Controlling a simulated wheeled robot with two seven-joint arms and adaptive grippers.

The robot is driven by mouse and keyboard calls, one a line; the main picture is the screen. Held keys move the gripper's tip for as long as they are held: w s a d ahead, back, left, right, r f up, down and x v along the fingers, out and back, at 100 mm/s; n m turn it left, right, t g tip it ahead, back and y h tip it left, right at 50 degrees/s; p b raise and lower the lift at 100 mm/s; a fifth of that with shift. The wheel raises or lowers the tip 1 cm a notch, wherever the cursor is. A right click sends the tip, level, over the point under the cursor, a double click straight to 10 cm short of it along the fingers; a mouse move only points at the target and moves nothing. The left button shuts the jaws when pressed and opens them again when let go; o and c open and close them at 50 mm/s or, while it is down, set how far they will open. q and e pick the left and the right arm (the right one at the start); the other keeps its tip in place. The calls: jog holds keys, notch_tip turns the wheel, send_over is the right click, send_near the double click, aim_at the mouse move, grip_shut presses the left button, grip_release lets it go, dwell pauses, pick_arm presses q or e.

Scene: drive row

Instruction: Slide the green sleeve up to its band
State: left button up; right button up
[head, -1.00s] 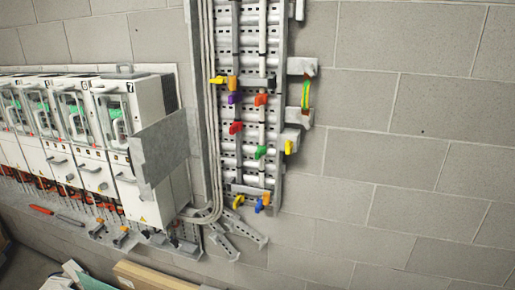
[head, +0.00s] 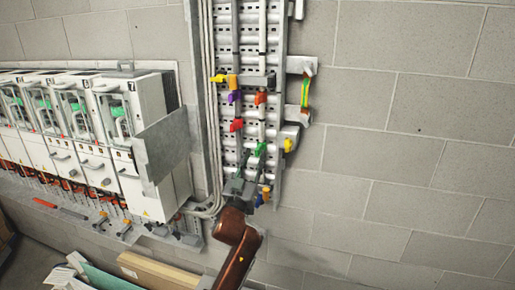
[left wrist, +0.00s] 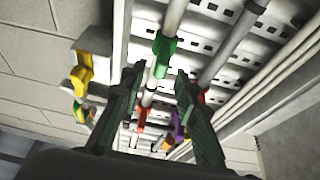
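The green sleeve (head: 261,149) sits on the right one of two thin upright rods on the slotted wall panel. In the left wrist view the green sleeve (left wrist: 165,54) is on its pale rod, just beyond the fingertips. My left gripper (head: 251,162) reaches up from below, its fingers at the height of the sleeve. In the left wrist view the left gripper (left wrist: 158,75) is open, with the rod showing between its fingers. I cannot tell whether a finger touches the sleeve. I cannot make out the sleeve's band. My right gripper is not in view.
Orange (head: 261,98), red (head: 237,125) and purple (head: 234,97) sleeves are close by on the rods. A yellow piece (head: 288,145) on a bracket is at the right. White cabinets (head: 150,140) stand left. The block wall (head: 420,150) right of the panel is clear.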

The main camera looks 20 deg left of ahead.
aim_at(256, 152)
pick_arm(q)
jog(key=shift+p+x, duration=0.4)
jog(key=shift+x, duration=1.75)
jog(key=shift+f, duration=0.1)
jog(key=shift+c, duration=0.3)
grip_shut()
